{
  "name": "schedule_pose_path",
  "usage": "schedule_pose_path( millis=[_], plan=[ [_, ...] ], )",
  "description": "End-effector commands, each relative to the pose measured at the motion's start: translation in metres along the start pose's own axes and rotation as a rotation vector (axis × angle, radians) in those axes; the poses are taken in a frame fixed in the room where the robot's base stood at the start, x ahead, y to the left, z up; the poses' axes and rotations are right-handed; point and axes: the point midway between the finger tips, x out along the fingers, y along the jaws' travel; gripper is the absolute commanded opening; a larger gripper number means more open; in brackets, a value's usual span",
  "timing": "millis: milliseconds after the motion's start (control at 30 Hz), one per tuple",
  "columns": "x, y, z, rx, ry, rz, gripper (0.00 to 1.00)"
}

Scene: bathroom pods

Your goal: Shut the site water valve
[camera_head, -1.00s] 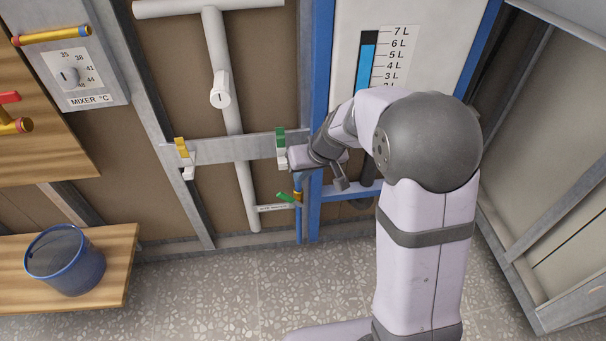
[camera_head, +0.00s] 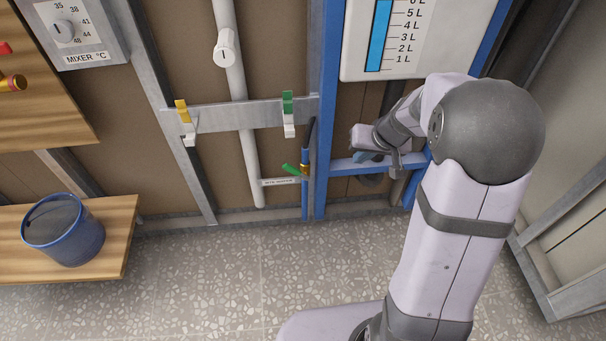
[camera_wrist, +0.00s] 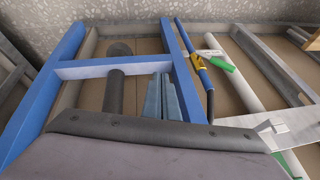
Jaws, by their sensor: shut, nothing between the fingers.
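The valve (camera_head: 304,168) is a small brass body on a thin blue pipe low on the wall frame. Its green lever (camera_head: 290,169) points left and slightly up, at a slant to the pipe. A small white label (camera_head: 280,181) sits beside it, its print too small to read surely. In the wrist view the brass body (camera_wrist: 202,62) and green lever (camera_wrist: 221,64) lie right of a blue upright. My gripper (camera_head: 364,157) is shut and empty, right of that upright and apart from the valve. Its blue-grey fingers (camera_wrist: 161,97) lie together in the wrist view.
A blue upright (camera_head: 323,130) stands between my gripper and the valve, with a blue crossbar (camera_head: 345,167) near my gripper. A green-and-white clip (camera_head: 288,113) and yellow-and-white clip (camera_head: 185,122) sit on a metal rail. A white pipe (camera_head: 243,130) runs left of the valve.

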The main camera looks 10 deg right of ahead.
Motion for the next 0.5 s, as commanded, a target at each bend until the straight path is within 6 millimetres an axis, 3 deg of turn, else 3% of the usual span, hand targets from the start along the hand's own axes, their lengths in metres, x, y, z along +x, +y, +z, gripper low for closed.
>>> schedule_pose_path(
  millis=[33,67,167,333,500],
  plan=[
    [0.017,0.028,0.021,0.105,0.000,0.007,0.00],
    [0.021,0.038,0.032,0.183,-0.001,0.000,0.00],
    [0.027,0.045,0.059,0.396,-0.016,-0.063,0.00],
    [0.029,0.021,0.081,0.575,-0.023,-0.211,0.00],
    [0.021,-0.019,0.080,0.623,0.015,-0.384,0.00]
  ],
)
